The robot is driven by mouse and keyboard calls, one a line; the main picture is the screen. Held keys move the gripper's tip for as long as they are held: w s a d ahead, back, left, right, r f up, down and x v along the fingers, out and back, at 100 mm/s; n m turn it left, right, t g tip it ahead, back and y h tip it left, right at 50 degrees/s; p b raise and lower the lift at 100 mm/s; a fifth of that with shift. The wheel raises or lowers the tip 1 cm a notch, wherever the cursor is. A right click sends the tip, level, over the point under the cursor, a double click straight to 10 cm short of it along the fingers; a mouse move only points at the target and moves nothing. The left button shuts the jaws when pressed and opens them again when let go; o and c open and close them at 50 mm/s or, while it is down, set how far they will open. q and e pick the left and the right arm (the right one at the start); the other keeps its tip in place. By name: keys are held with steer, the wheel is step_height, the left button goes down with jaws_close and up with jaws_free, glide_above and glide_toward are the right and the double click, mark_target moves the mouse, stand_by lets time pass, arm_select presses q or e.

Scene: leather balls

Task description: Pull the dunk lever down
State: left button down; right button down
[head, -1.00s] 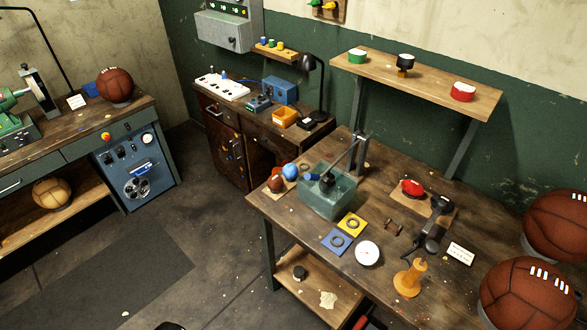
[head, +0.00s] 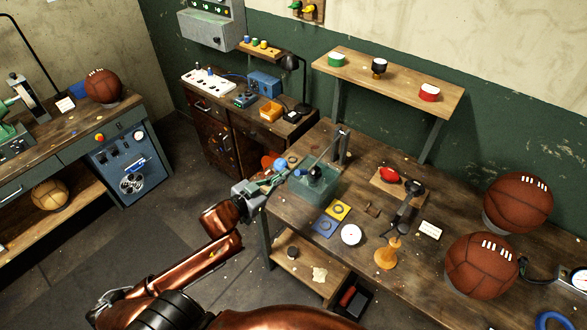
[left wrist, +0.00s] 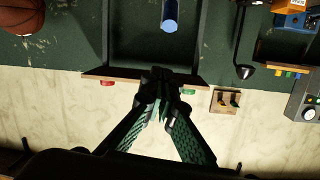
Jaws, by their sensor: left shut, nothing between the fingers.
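A glass water tank (head: 318,192) stands on the workbench near its left end. A lever arm runs from a dark post (head: 340,150) down over the tank, with a dark ball (head: 314,174) near its lower end. A short blue handle (head: 298,173) shows at that end, close to my left fingertips. A blue cylinder, probably the same handle, also shows in the left wrist view (left wrist: 170,14), apart from the fingers. My left gripper (head: 284,176) is shut and empty, just left of the tank; its shut fingers fill the middle of the left wrist view (left wrist: 162,85). My right gripper is not seen.
A blue ball (head: 280,164) sits beside the left fingers. Blue and yellow square plates (head: 325,228), a white dial (head: 351,235) and an orange stand (head: 387,253) lie nearer. Two leather balls (head: 481,265) are at the right. A shelf (head: 385,78) stands behind the bench.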

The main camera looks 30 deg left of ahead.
arm_select(q)
glide_above(299, 173)
steer(key=shift+w+d+f, duration=0.2)
steer(key=shift+f, duration=0.35)
steer(key=f, duration=0.2)
steer(key=shift+s+a+f, duration=0.2)
steer(key=shift+a+f, duration=0.05)
steer(key=shift+f, duration=0.05)
steer(key=shift+s+a+f, duration=0.15)
steer(key=shift+s+f, duration=0.2)
steer(key=shift+f, duration=0.25)
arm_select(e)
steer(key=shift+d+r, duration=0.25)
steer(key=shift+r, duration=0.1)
